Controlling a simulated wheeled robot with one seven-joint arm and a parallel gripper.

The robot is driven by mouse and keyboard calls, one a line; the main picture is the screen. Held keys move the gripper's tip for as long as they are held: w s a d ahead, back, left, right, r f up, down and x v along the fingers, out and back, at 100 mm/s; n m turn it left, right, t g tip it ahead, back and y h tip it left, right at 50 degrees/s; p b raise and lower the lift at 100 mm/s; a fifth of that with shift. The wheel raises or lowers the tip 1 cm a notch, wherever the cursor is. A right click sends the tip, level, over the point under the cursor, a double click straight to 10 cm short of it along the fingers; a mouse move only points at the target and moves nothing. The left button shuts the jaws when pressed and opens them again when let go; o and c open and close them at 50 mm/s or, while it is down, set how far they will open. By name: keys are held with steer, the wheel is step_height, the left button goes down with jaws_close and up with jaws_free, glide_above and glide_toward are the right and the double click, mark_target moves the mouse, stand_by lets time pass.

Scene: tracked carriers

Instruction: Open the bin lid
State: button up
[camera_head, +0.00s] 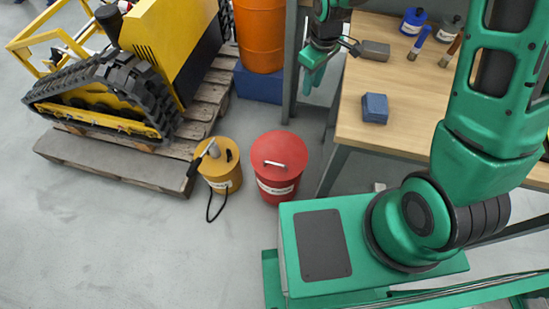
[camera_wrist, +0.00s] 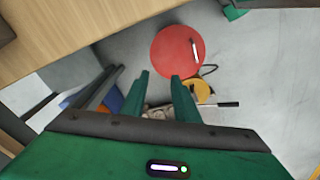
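The red bin (camera_head: 277,188) stands upright on the floor, its round red lid (camera_head: 268,150) shut on top. A pale bar handle (camera_head: 275,164) lies across the lid. In the wrist view the lid (camera_wrist: 172,50) shows beyond my fingertips, with the handle (camera_wrist: 194,50) to the right of its middle. My gripper (camera_head: 312,78) hangs beside the workbench, above and behind the bin, apart from it. In the wrist view my gripper (camera_wrist: 160,77) has its two green fingers spread with nothing between them.
A yellow can (camera_head: 222,182) with a hose stands just left of the bin. A tracked yellow machine (camera_head: 150,50) sits on a pallet (camera_head: 100,157) farther left. The wooden workbench (camera_head: 400,100) is at right, an orange drum (camera_head: 260,40) behind. Floor at lower left is clear.

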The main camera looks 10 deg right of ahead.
steer(key=a+f+n+g, duration=0.1)
steer(key=a+f+n, duration=0.3)
steer(key=f, duration=0.7)
steer(key=n+g, duration=0.2)
glide_above(275, 158)
steer(key=s, duration=0.1)
step_height(275, 158, down, 11)
steer(key=f, duration=0.3)
steer(key=s+f, duration=0.1)
steer(key=f, duration=0.3)
steer(key=s+f, duration=0.1)
steer(key=f, duration=0.3)
steer(key=shift+s+a, duration=0.2)
steer(key=shift+r, duration=0.1)
jaws_close()
